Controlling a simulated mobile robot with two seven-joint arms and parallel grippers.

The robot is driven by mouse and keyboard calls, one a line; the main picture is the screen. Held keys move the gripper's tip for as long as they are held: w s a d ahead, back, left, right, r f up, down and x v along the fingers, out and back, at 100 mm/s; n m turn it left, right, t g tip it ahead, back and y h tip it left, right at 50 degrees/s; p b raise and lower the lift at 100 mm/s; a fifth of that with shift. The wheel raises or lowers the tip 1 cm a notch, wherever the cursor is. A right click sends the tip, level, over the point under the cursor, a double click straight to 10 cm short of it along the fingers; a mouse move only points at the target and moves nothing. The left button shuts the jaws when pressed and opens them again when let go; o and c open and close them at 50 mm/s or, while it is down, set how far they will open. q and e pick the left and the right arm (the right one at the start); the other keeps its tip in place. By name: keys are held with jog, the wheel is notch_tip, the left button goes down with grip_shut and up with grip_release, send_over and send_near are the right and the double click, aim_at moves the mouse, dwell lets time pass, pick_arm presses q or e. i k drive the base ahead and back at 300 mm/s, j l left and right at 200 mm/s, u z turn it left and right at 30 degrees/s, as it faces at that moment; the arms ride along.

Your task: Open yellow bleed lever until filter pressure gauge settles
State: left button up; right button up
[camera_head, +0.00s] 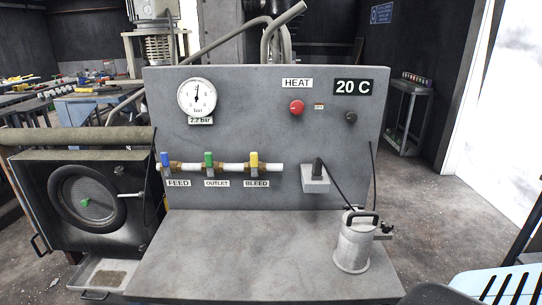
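The yellow bleed lever (254,160) stands upright on a white pipe on the grey panel, above the label BLEED. The round pressure gauge (197,97) is at the panel's upper left. Its needle points about straight up, and the plate below reads 2.2 bar. A blue lever (165,159) above FEED and a green lever (209,159) above OUTLET stand upright on the same pipe. Neither of my grippers is in view.
A metal canister (353,243) with a black handle stands on the bench's right side. A black plug (318,168) with a cable sits in a socket right of the levers. The bench top (230,250) below the levers is clear. A dark round-windowed unit (88,200) stands at left.

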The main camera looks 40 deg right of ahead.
aim_at(253, 155)
jog(key=k+l, duration=0.15)
jog(key=l, duration=0.25)
jog(key=k+l, duration=0.15)
jog(key=l, duration=0.3)
jog(key=k+l, duration=0.15)
jog(key=l, duration=0.25)
jog(key=k+l, duration=0.1)
jog(key=l, duration=0.3)
